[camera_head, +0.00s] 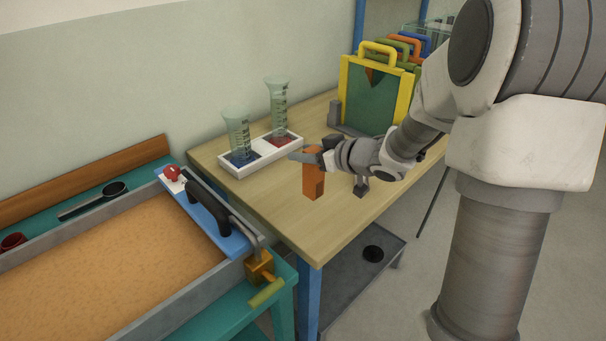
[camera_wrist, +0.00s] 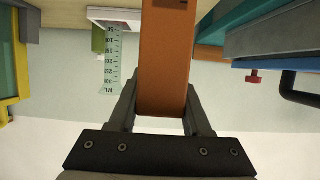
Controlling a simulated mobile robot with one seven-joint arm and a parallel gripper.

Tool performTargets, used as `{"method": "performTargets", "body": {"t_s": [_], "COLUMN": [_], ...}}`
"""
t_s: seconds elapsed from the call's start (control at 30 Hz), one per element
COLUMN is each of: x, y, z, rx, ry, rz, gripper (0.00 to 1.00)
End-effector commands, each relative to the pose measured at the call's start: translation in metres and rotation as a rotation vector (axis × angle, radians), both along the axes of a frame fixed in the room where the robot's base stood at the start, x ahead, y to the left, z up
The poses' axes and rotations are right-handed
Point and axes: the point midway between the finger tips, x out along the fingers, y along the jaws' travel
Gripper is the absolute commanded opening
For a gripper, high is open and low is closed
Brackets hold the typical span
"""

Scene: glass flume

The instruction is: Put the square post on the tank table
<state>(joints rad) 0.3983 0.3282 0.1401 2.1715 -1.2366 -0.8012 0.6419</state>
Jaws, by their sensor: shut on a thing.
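The square post (camera_head: 313,182) is orange and upright at the wooden table, near its front left part. I cannot tell whether its foot touches the top. My gripper (camera_head: 312,157) is shut on its upper part. In the wrist view, the post (camera_wrist: 164,55) stands between the two fingers of my gripper (camera_wrist: 162,98), and its far end runs out of the picture. The teal table (camera_head: 196,318) at the left, which carries a grey-walled tank (camera_head: 120,200) of sandy material, looks like the tank table. A blue plate with a black handle lies across the tank's right end.
The wooden table (camera_head: 262,208) bears a white tray (camera_head: 241,169) with two measuring cylinders, and yellow, green and orange framed panels (camera_head: 371,95) behind. A black scoop (camera_head: 95,200) and red cup (camera_head: 13,241) lie behind the tank. A brass valve (camera_head: 260,268) juts from its right end.

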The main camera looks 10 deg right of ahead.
Motion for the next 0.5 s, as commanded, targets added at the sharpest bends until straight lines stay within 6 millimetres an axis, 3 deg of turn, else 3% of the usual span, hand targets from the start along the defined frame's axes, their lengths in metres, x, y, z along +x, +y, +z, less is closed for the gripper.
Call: {"method": "performTargets", "body": {"t_s": [0.17,0.4,0.5], "x": [0.009,0.008,0.008], "y": [0.006,0.006,0.005], "z": [-0.008,-0.042,-0.047], "rx": [0.001,0.001,0.001], "ry": [-0.001,0.001,0.000], "rz": [0.001,0.001,0.000], "gripper": [0.00,0.00,0.00]}}
